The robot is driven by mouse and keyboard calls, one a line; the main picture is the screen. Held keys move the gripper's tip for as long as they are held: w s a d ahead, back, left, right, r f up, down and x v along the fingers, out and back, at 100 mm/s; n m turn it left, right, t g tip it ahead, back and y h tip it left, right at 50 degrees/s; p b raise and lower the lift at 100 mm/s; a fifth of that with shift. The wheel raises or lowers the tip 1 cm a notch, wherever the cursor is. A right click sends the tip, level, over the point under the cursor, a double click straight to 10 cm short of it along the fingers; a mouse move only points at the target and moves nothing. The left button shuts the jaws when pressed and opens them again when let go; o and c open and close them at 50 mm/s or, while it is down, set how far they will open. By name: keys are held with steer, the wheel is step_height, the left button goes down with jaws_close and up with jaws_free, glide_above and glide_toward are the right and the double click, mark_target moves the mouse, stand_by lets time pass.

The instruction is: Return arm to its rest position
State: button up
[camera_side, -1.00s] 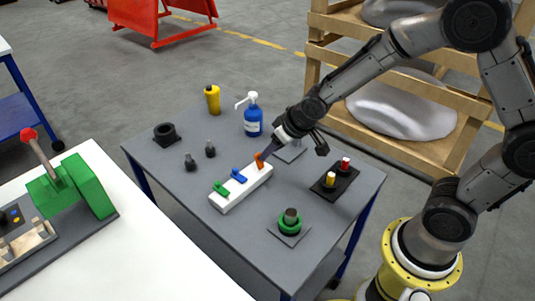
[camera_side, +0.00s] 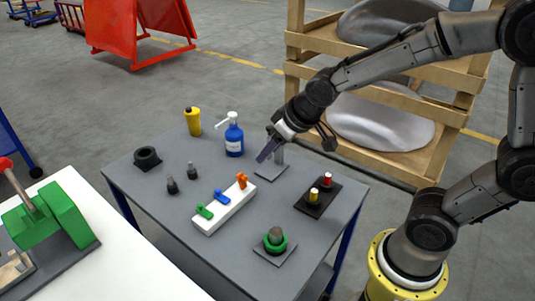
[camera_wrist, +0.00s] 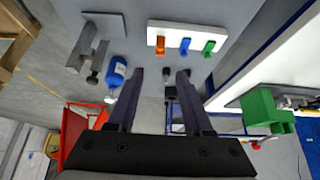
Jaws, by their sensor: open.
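My gripper (camera_side: 268,150) is open and empty in the side view, raised above the grey table (camera_side: 160,200), apart from the orange clip (camera_side: 241,180). In the wrist view my gripper (camera_wrist: 160,72) shows two dark parallel fingers with a gap and nothing between them. The white block (camera_side: 225,213) on the table carries the orange clip, a blue clip (camera_side: 222,196) and a green clip (camera_side: 204,211) in a row. The same block (camera_wrist: 172,31) shows ahead of the fingers in the wrist view.
A blue pump bottle (camera_side: 234,141), a yellow bottle (camera_side: 193,122) and a black ring (camera_side: 146,157) stand on the table's far side. A black plate (camera_side: 317,200) with red and yellow pieces and a green ring (camera_side: 275,246) are nearer. Wooden shelves (camera_side: 385,165) stand behind the arm.

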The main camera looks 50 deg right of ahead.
steer(key=s+d+r+t, duration=0.2)
steer(key=s+r, duration=0.6)
steer(key=r, duration=0.2)
steer(key=s+f+g, duration=0.2)
steer(key=s+f, duration=0.1)
steer(key=s, duration=0.8)
steer(key=shift+s+a+g, duration=0.3)
steer(key=shift+s, duration=0.05)
